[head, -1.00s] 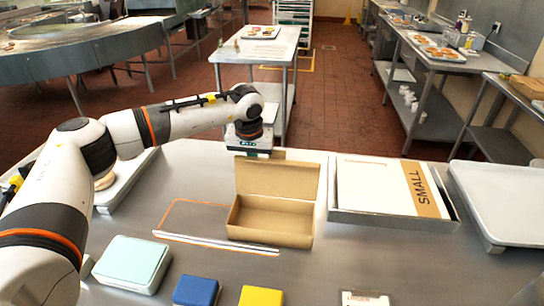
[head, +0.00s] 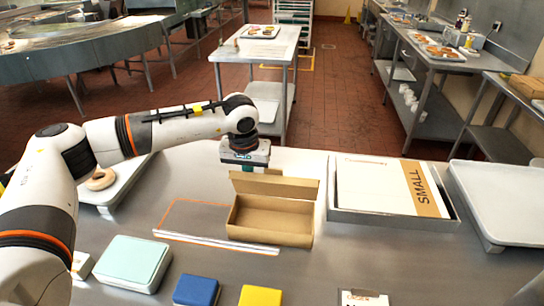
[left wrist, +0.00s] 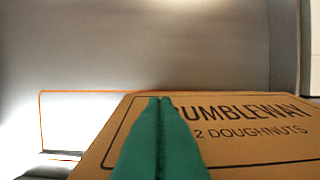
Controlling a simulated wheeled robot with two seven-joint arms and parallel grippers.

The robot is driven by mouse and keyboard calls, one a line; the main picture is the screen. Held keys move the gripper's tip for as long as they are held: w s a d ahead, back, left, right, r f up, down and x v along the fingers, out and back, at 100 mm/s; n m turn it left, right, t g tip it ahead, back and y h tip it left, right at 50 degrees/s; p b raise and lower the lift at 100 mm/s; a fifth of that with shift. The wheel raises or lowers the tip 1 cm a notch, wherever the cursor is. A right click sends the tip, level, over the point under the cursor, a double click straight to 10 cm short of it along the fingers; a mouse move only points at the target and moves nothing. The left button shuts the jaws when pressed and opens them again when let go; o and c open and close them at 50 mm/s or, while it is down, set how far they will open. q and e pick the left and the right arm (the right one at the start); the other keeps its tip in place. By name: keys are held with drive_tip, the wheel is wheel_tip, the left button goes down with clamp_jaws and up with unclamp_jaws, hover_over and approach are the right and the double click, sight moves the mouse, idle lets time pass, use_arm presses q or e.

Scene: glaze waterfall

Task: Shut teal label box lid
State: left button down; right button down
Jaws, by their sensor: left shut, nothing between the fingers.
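An open brown cardboard box (head: 271,222) sits on the steel table in the middle of the head view. Its lid (head: 275,187) is hinged at the back and tilts forward, partly over the box. My left gripper (head: 246,168) is behind the lid, near its left part, with the fingertips partly hidden. In the left wrist view, the shut green fingers (left wrist: 160,100) lie across the lid's printed outer face (left wrist: 240,125), which reads "UMBLEWAY" and "2 DOUGHNUTS". I cannot tell whether they touch it. No teal label shows on the box. My right gripper is not in view.
An orange-outlined area (head: 195,218) with a pale strip is left of the box. A tray holding a white sheet marked SMALL (head: 385,187) is at right. A pale teal tin (head: 133,262), a blue block (head: 196,291) and a yellow block (head: 260,296) are in front.

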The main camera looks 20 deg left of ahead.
sight(244, 178)
use_arm(q)
drive_tip(key=shift+s+d, duration=0.25)
drive_tip(key=shift+s, duration=0.7)
drive_tip(key=shift+s+d, duration=0.25)
drive_tip(key=shift+s, duration=0.7)
drive_tip(key=shift+r, duration=0.1)
drive_tip(key=shift+r+p, duration=1.35)
drive_tip(key=shift+r, duration=1.6)
